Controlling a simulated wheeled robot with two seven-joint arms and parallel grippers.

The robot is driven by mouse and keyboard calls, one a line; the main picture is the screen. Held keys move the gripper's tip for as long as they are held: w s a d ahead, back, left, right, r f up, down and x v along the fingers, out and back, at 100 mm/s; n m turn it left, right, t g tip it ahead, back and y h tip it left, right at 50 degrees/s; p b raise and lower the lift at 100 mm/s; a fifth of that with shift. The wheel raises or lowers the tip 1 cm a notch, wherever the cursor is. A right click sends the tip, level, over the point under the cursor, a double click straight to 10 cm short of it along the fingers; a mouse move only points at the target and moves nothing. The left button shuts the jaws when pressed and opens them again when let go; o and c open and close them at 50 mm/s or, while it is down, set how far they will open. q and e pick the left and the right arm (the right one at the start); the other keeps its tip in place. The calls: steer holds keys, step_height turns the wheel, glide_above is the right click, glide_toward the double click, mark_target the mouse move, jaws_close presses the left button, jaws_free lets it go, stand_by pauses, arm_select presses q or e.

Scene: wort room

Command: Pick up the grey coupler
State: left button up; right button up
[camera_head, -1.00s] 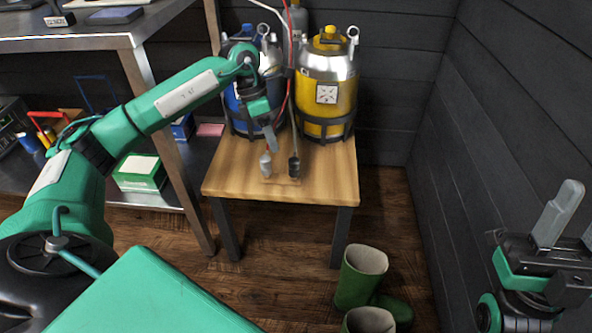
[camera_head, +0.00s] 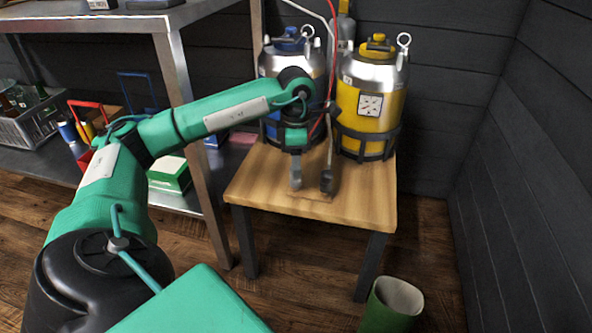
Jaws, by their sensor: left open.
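The grey coupler (camera_head: 296,182) is a small, pale, blurred shape near the front of the wooden table, just below my left gripper (camera_head: 296,164). That gripper is open and points down over it. Blur hides whether the fingers touch it or stand around it. A dark coupler (camera_head: 327,182) is just right of it, at the end of a hose. My right gripper is out of view.
The wooden table (camera_head: 360,200) bears a blue keg (camera_head: 275,66) and a yellow keg (camera_head: 370,100) behind the couplers. A red hose (camera_head: 333,70) hangs close to my wrist. A metal shelf (camera_head: 170,80) stands left.

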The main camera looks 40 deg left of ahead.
arm_select(q)
steer(key=shift+s+d+f+b, duration=0.1)
steer(key=shift+s+f+b, duration=0.05)
steer(key=shift+f+b, duration=0.95)
steer(key=shift+s+d+f+b, duration=0.1)
steer(key=shift+f+b, duration=0.6)
steer(key=shift+f, duration=0.8)
steer(key=c, duration=1.1)
steer(key=shift+o, duration=0.2)
steer(key=shift+r, duration=0.15)
